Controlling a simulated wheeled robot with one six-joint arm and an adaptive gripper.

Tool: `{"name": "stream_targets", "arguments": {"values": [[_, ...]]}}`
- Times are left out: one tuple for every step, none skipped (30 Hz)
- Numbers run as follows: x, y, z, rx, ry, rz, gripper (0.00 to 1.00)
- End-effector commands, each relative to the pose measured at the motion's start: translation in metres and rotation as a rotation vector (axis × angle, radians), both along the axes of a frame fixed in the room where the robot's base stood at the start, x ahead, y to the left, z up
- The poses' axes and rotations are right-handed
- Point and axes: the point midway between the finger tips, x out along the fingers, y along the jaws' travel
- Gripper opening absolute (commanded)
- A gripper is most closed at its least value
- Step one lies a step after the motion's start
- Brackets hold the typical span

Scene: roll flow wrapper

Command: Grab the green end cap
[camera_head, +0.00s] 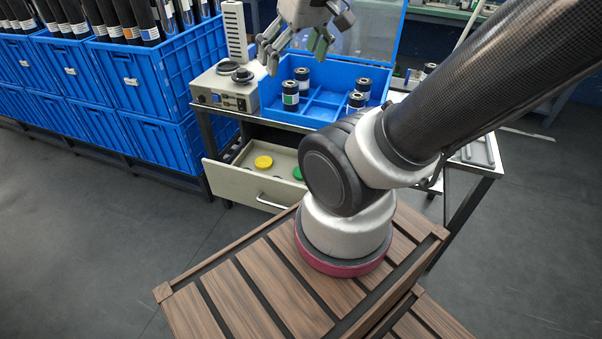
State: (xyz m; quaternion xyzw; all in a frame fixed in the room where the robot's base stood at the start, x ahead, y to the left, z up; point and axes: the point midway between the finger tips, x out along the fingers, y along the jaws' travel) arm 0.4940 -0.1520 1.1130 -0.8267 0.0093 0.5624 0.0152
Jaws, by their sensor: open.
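The green end cap (298,173) lies in the open drawer (240,183) under the workbench. Its right side is hidden behind my arm. A yellow end cap (263,162) lies to its left in the same drawer. My gripper (295,56) is at the top of the view, above the blue divided bin on the bench, well above and away from the drawer. Its fingers are spread. I see nothing between them, though a small green patch shows at the right finger and I cannot tell what it is.
The blue bin (268,101) holds several dark rolls (290,95). A beige device (224,88) with black knobs stands left of it. Stacked blue crates (172,85) with more rolls fill the left. Grey floor (80,240) is open at the lower left.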

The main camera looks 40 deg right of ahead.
Motion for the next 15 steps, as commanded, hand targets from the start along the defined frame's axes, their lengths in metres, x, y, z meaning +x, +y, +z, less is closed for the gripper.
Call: {"name": "stream_targets", "arguments": {"values": [[0.006, -0.001, -0.003, 0.002, 0.005, -0.007, 0.9], [0.011, -0.002, -0.004, 0.004, 0.004, -0.011, 0.9], [0.017, -0.003, -0.006, 0.006, 0.004, -0.017, 0.9], [0.022, -0.004, -0.009, 0.007, 0.005, -0.022, 0.9], [0.028, -0.005, -0.011, 0.009, 0.005, -0.028, 0.9], [0.036, -0.006, -0.015, 0.011, 0.005, -0.035, 0.9], [0.042, -0.008, -0.018, 0.012, 0.006, -0.041, 0.9], [0.048, -0.009, -0.021, 0.015, 0.005, -0.048, 0.9], [0.058, -0.011, -0.026, 0.018, 0.005, -0.058, 0.9], [0.065, -0.013, -0.03, 0.02, 0.005, -0.065, 0.9], [0.073, -0.015, -0.035, 0.022, 0.006, -0.074, 0.9], [0.084, -0.018, -0.043, 0.025, 0.007, -0.087, 0.9], [0.093, -0.021, -0.051, 0.027, 0.009, -0.099, 0.9], [0.103, -0.025, -0.059, 0.03, 0.009, -0.112, 0.9], [0.117, -0.03, -0.072, 0.033, 0.008, -0.13, 0.9]]}}
